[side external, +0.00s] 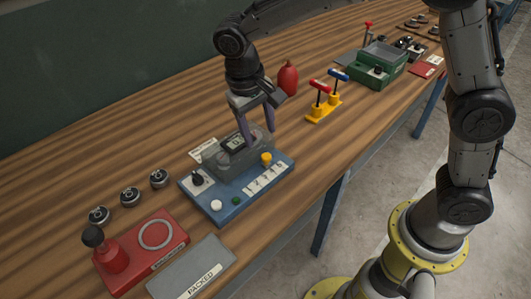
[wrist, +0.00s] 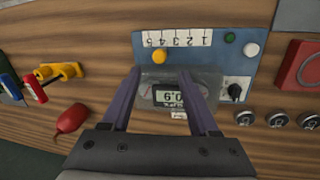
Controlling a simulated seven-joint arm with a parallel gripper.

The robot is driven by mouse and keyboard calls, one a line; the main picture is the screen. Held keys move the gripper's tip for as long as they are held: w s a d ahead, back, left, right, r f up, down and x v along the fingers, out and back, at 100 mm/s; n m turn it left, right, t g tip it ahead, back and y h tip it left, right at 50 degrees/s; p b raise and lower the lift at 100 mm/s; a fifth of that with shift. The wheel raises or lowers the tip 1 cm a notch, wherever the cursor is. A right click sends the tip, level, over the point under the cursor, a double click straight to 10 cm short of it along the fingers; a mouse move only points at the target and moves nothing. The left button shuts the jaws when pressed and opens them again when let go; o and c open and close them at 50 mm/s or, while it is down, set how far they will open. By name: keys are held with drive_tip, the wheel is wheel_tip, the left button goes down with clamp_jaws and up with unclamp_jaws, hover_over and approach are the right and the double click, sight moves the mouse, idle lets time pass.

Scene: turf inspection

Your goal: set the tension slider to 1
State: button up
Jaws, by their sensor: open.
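The blue tension panel (side external: 222,208) lies on the bench. Its yellow slider knob (side external: 266,158) stands beside the white number strip (side external: 265,178), towards the strip's right end. In the wrist view the knob (wrist: 159,54) is near the left end of the strip (wrist: 177,38), about level with the second number from that end. The digits are too small to read surely. My gripper (side external: 257,140) is open, fingers pointing down over the clear housing with a small display (wrist: 171,98). In the wrist view the knob lies beyond the fingertips (wrist: 160,72), apart from them.
The panel also has a black knob (side external: 197,178), a white button (side external: 216,205) and a green button (side external: 236,201).

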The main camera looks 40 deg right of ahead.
sight(265, 156)
drive_tip(key=f, duration=0.3)
drive_tip(key=d+f, duration=0.1)
drive_tip(key=f, duration=0.4)
drive_tip(key=shift+s+d+f, duration=0.1)
drive_tip(key=shift+d+f, duration=0.2)
drive_tip(key=shift+d, duration=0.05)
drive_tip(key=shift+c, duration=0.2)
clamp_jaws()
drive_tip(key=shift+a, duration=0.1)
idle(0.7)
